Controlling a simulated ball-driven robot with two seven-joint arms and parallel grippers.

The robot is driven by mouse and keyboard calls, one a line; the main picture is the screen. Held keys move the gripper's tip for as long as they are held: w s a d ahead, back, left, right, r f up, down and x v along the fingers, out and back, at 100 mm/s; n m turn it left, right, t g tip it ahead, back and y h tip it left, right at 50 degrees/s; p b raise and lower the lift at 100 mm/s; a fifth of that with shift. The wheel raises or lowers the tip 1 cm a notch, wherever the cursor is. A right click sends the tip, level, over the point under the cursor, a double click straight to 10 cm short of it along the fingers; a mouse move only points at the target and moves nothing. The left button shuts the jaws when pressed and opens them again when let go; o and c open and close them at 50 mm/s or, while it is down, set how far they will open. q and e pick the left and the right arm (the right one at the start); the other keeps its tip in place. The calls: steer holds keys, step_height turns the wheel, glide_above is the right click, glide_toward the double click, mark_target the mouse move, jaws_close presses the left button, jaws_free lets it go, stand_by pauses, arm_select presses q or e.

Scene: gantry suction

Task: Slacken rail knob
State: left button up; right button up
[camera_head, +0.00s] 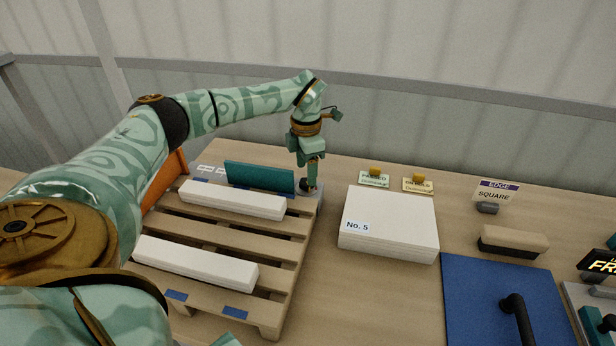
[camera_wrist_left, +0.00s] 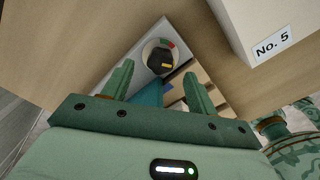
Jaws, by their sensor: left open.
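The rail knob (camera_wrist_left: 160,60) is black with a yellow mark. In the left wrist view it sits on a round dial with red and green marks, on a pale grey plate (camera_wrist_left: 148,45). In the head view the knob (camera_head: 304,186) is a small dark shape at the pallet's far right corner, partly hidden by my gripper. My left gripper (camera_head: 311,184) points down at it, open. In the wrist view the fingertips of the left gripper (camera_wrist_left: 157,70) lie either side of the knob's line; I cannot tell whether they reach around it. My right gripper is not in view.
A wooden pallet (camera_head: 240,237) carries two white bars (camera_head: 232,200) and a teal upright board (camera_head: 259,178) close left of the gripper. A white "No. 5" stack (camera_head: 392,215) stands to the right. Further right are a blue mat (camera_head: 480,300) and a wooden block (camera_head: 513,240).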

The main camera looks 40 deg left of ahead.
mark_target(306, 181)
arm_select(q)
step_height(306, 181, down, 3)
steer(key=shift+r, duration=0.15)
steer(key=shift+f, duration=0.3)
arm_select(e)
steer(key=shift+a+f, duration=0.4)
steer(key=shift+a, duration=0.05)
arm_select(q)
steer(key=c, duration=1)
steer(key=shift+r, duration=0.15)
steer(key=n+p, duration=0.3)
steer(key=shift+r, duration=0.15)
steer(key=n+p, duration=0.3)
steer(key=shift+n, duration=0.3)
steer(key=shift+n+p, duration=0.3)
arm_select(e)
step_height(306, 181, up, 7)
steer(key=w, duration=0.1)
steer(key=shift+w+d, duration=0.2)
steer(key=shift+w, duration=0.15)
arm_select(q)
steer(key=shift+f, duration=0.2)
